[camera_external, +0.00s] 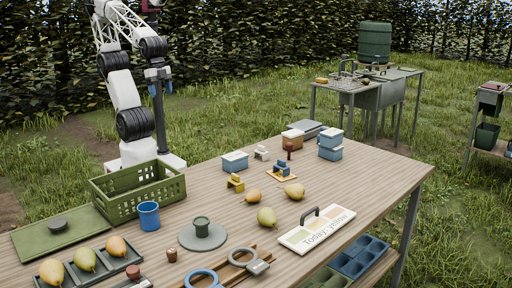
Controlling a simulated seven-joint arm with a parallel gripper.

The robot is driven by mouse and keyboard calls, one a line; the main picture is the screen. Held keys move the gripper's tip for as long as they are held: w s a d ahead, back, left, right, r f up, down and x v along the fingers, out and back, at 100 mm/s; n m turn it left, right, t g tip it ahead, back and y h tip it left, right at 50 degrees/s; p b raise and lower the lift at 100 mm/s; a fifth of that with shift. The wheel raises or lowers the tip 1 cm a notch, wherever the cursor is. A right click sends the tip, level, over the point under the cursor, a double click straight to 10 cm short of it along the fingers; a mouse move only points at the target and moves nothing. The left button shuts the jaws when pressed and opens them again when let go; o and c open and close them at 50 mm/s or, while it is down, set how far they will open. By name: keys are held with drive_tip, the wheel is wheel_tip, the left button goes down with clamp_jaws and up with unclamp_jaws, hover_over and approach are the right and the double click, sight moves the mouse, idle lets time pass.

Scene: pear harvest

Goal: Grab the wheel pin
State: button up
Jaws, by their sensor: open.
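I cannot tell for sure which thing is the wheel pin. My gripper (158,86) is raised at the upper left, beyond the table's far edge and well away from both pieces. It is open and holds nothing that I can see. Its fingers are small and hard to make out.
A green crate (112,207), blue cup (149,216), grey disc (190,241) and pear tray (68,280) crowd the left. Loose pears (267,217) and a sign (305,238) lie in the middle and right. Blue boxes (330,150) stand at the back. The table's right end is clear.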

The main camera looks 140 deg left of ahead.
sight(289, 143)
drive_tip(key=shift+a, duration=0.1)
drive_tip(key=w+a+f+m+y, duration=0.35)
drive_tip(key=w+a, duration=0.25)
drive_tip(key=a, duration=0.3)
drive_tip(key=w+a+f+m+y, duration=0.2)
drive_tip(key=w+a+m+y, duration=0.3)
drive_tip(key=a, duration=0.4)
drive_tip(key=w+a+f+m+y, duration=0.2)
drive_tip(key=w+a+m, duration=0.1)
drive_tip(key=w+a, duration=0.6)
drive_tip(key=w+a+f+m+t, duration=0.1)
drive_tip(key=w+a+f+m, duration=0.1)
drive_tip(key=a+f+m, duration=0.2)
drive_tip(key=w+a+f+m+t, duration=0.2)
drive_tip(key=a+f+m, duration=0.2)
drive_tip(key=f, duration=0.3)
drive_tip(key=w+a+f+m+t+y, duration=0.1)
drive_tip(key=w+a+f+m, duration=0.1)
drive_tip(key=a+f+m, duration=0.3)
drive_tip(key=shift+w+a+f+t, duration=0.2)
drive_tip(key=shift+a+f+t, duration=0.1)
drive_tip(key=shift+a+f, duration=0.45)
drive_tip(key=shift+d+f, duration=0.1)
drive_tip(key=shift+x, duration=1.35)
